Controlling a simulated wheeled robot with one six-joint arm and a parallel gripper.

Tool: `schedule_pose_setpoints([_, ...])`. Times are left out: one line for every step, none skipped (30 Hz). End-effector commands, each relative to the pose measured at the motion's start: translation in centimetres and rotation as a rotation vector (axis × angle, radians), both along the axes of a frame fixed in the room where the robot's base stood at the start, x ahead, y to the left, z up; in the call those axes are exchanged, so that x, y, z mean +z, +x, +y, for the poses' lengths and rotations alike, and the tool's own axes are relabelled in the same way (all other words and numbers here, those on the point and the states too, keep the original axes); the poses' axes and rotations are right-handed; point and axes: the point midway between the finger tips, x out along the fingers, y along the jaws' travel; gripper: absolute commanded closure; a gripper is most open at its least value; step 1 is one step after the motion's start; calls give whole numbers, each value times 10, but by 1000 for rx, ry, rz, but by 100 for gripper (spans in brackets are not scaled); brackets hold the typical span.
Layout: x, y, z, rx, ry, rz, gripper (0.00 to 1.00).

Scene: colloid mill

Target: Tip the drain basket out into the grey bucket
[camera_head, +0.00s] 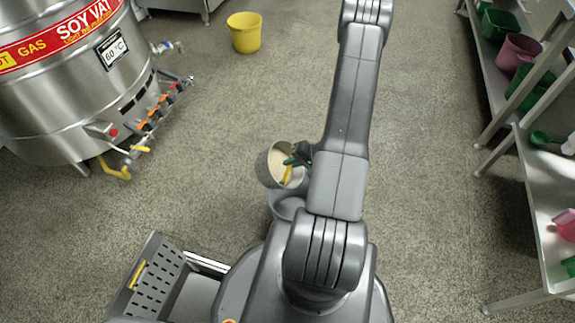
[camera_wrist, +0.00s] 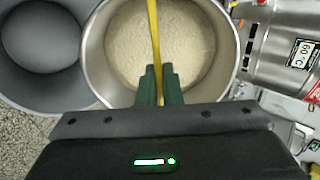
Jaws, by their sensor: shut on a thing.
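The drain basket (camera_head: 264,165) is a round steel pot with pale, grainy stuff in it and a yellow bar handle. My gripper (camera_head: 298,160) is shut on that yellow handle, and the basket hangs off the floor. In the wrist view the green fingertips (camera_wrist: 160,82) pinch the handle over the basket (camera_wrist: 96,50), and its pale contents fill much of the view. The grey bucket (camera_head: 284,207) is just below and in front of the basket, partly hidden by my arm. In the wrist view the bucket (camera_wrist: 40,92) is left of the basket and looks empty.
A slotted steel grate (camera_head: 158,285) with a yellow handle stands tilted at lower left. The steel soy vat (camera_head: 70,85) with valves is at left, a yellow bucket (camera_head: 244,37) at the back. Shelving (camera_head: 535,190) with tubs lines the right. The middle floor is clear.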

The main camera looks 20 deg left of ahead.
Motion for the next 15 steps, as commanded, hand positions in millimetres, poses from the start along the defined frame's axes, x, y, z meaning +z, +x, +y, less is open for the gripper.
schedule_pose_setpoints([-10, 1, -5, -6, 39, -1, 100])
schedule_pose_setpoints([-12, 1, -6, -6, 63, -3, 100])
schedule_pose_setpoints([-14, 1, -8, -6, 95, -5, 100])
schedule_pose_setpoints([-16, 1, -10, -6, 119, -5, 100])
schedule_pose_setpoints([-17, 1, -12, -7, 143, -5, 100])
schedule_pose_setpoints([-19, 1, -13, -6, 172, -7, 100])
schedule_pose_setpoints([-21, 1, -15, -5, 194, -8, 100])
schedule_pose_setpoints([-22, 1, -16, -6, 216, -9, 100])
schedule_pose_setpoints([-23, 0, -18, -5, 244, -10, 100])
schedule_pose_setpoints([-24, 0, -21, -6, 268, -9, 100])
schedule_pose_setpoints([-25, 0, -22, -6, 296, -9, 100])
schedule_pose_setpoints([-27, 0, -25, -5, 329, -10, 100])
schedule_pose_setpoints([-30, 0, -27, -6, 353, -12, 100])
schedule_pose_setpoints([-33, -1, -28, -5, 376, -13, 100])
schedule_pose_setpoints([-34, 0, -30, -4, 405, -14, 100])
